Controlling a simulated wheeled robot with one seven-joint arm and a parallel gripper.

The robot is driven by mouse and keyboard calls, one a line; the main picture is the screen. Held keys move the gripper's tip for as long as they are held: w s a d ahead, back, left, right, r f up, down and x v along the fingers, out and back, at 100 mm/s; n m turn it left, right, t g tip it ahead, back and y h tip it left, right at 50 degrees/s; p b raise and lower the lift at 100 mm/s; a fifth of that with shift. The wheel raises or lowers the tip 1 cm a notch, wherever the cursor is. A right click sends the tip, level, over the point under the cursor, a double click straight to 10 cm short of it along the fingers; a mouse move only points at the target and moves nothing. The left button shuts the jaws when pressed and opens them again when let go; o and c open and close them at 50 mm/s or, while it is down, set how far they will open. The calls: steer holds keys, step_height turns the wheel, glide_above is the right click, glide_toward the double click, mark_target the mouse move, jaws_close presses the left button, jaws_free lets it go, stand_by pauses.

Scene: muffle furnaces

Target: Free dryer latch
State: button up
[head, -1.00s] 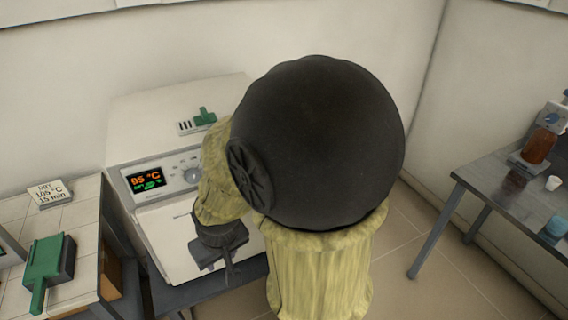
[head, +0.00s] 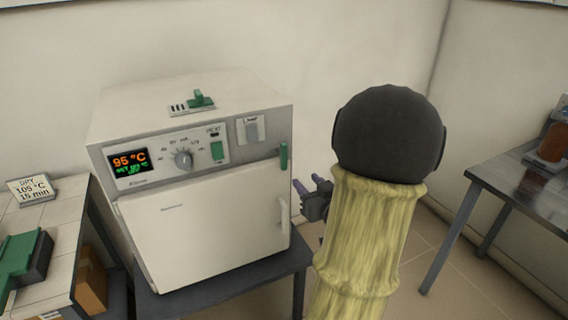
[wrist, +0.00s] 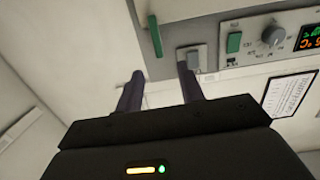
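The dryer (head: 205,215) is a white box oven with a closed-looking front door and a pale vertical door handle (head: 282,214). The green latch (head: 283,157) stands upright at the right edge of its front, above the handle. In the wrist view the latch (wrist: 155,36) shows just beyond the fingers, apart from them. My gripper (head: 309,184) is to the right of the dryer, a little below the latch. In the wrist view my gripper (wrist: 159,85) has its two dark fingers spread with nothing between them.
The control panel has a display (head: 130,162), a knob (head: 183,159), a green heat switch (head: 217,151) and a grey switch plate (head: 251,129). A green-handled item (head: 200,98) lies on top. A tiled bench (head: 62,235) stands left, a grey table (head: 525,190) right.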

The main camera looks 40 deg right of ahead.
mark_target(285, 152)
steer(key=shift+s+d+r+t, duration=0.15)
steer(key=shift+s+t, duration=0.1)
steer(key=shift+s, duration=0.1)
steer(key=shift+s+d+r+t, duration=0.1)
steer(key=shift+s+d+t, duration=0.05)
steer(key=shift+s+t, duration=0.15)
steer(key=p+x, duration=1)
steer(key=x, duration=0.7)
steer(key=shift+w+d+f+p, duration=0.1)
steer(key=shift+w+f+p, duration=0.05)
steer(key=shift+w+p, duration=0.15)
steer(key=shift+s, duration=0.1)
jaws_close()
